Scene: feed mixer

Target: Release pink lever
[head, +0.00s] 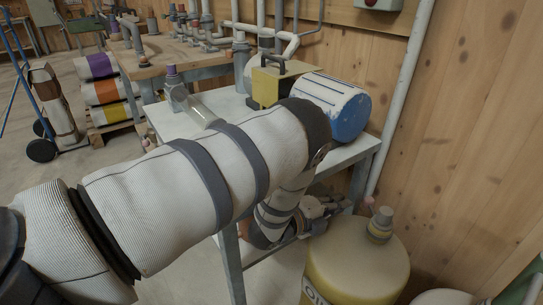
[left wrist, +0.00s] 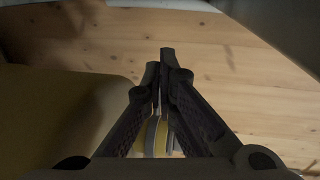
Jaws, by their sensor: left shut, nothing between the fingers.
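A small pink piece (head: 369,202), which looks like the pink lever, shows beside the neck of the yellow tank (head: 357,262) in the head view. Its shape is too small to make out. My left arm reaches across the picture and bends down at the table's front. My left gripper (head: 328,207) is just left of the pink piece, and I cannot tell if they touch. In the left wrist view the fingers (left wrist: 163,62) are shut with their tips together and empty. The pink piece does not show there. My right gripper is out of view.
A grey table (head: 352,152) carries a blue and white drum (head: 346,118) and a yellow box (head: 265,88). The wooden wall (head: 470,140) is close on the right, with a white pipe (head: 400,100) running down it. Stacked sacks (head: 107,91) stand at the back left.

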